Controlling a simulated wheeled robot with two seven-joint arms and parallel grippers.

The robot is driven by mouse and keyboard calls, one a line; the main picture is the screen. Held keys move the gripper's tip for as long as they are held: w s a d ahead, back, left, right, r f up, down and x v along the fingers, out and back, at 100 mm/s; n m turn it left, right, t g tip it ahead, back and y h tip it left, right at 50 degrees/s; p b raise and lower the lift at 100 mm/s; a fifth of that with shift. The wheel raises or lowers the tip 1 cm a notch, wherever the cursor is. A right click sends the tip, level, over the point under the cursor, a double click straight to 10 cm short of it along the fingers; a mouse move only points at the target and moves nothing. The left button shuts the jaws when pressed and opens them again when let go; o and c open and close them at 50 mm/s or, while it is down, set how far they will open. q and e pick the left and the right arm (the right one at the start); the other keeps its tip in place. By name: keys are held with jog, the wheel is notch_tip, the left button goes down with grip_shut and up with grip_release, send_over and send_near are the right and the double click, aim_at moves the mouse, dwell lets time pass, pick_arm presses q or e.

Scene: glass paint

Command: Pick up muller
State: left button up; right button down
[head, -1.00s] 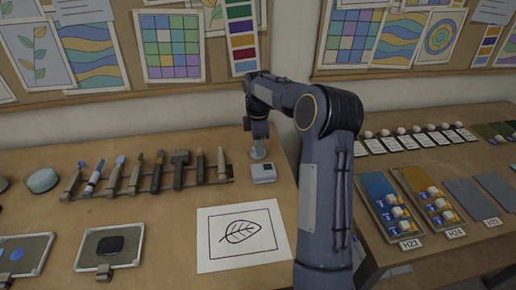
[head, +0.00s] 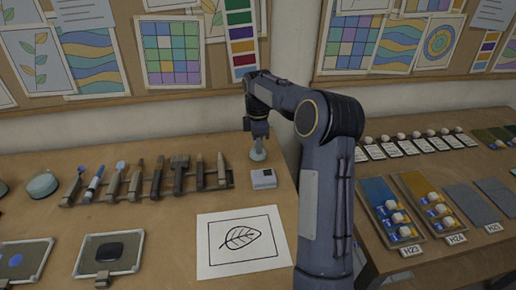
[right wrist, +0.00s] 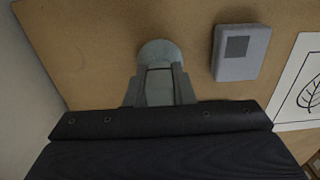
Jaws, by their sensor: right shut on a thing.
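The muller (head: 258,155) is a pale glass piece with a round, wide foot, at the back right of the left-hand table in the head view. My right gripper (head: 257,141) is above the foot, shut on the muller's narrower upper part. In the right wrist view the muller's round foot (right wrist: 157,50) shows beyond the two fingertips of my right gripper (right wrist: 160,83), with its stem between them. Whether the foot touches the table is hard to tell. My left gripper is not in view.
A small grey box (head: 263,178) stands close to the muller. A leaf drawing (head: 242,241) lies in front of it. A rack of several tools (head: 150,183) is to the left. The wall with a pinboard (head: 290,62) is close behind.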

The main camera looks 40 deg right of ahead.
jog(key=s+a+r+b, duration=0.1)
jog(key=s+a+r, duration=0.2)
jog(key=a+r, duration=0.8)
jog(key=a, duration=0.2)
jog(key=shift+a, duration=0.35)
jog(key=shift+s, duration=0.1)
